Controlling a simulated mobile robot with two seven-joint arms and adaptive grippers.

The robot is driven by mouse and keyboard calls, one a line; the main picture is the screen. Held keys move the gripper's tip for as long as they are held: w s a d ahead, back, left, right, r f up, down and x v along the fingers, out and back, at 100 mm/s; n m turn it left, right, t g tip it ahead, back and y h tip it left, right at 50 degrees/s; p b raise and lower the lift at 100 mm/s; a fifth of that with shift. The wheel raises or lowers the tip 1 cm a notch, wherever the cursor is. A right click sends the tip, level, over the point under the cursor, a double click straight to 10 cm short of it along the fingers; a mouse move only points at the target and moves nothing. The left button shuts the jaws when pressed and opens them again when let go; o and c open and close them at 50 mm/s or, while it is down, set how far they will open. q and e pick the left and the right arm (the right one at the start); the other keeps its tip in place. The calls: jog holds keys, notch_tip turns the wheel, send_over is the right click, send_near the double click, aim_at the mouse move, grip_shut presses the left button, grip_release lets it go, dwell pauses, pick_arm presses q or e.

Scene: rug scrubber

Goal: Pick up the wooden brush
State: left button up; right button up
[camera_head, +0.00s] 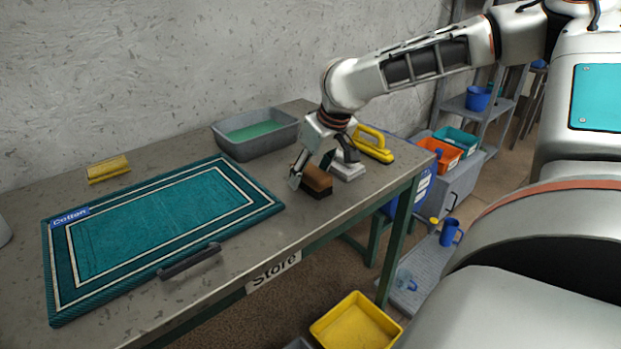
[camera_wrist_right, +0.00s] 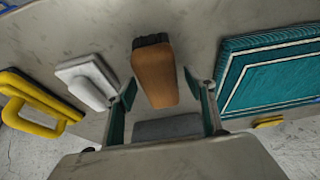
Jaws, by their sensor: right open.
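The wooden brush (camera_head: 318,181) has a brown block and dark bristles. It lies on the grey workbench near its right end, just right of the teal rug. My right gripper (camera_head: 322,172) reaches down over it, with its fingers parted on either side. In the right wrist view, the brush (camera_wrist_right: 155,76) lies between the two open fingers (camera_wrist_right: 160,84), with visible gaps, so it does not appear gripped. My left gripper is not in view.
A white scrubber (camera_head: 349,171) stands close right of the brush, and a yellow-handled one (camera_head: 373,149) behind it. A grey tub of green liquid (camera_head: 222,150) stands at the back. The teal rug (camera_head: 155,225) bears a dark bar (camera_head: 190,262). A yellow sponge (camera_head: 108,168) lies behind.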

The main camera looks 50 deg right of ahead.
aim_at(310, 169)
jog(key=shift+f, duration=0.15)
jog(key=c, duration=1.3)
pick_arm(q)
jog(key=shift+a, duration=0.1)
pick_arm(e)
jog(key=shift+r, duration=0.25)
notch_tip(310, 169, up, 7)
jog(key=shift+f+p, duration=0.15)
jog(key=shift+p, duration=0.75)
pick_arm(q)
jog(key=p, duration=0.1)
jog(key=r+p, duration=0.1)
jog(key=p, duration=0.1)
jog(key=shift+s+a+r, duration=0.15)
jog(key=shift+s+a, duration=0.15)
pick_arm(e)
notch_tip(310, 169, up, 13)
jog(key=shift+r, duration=0.2)
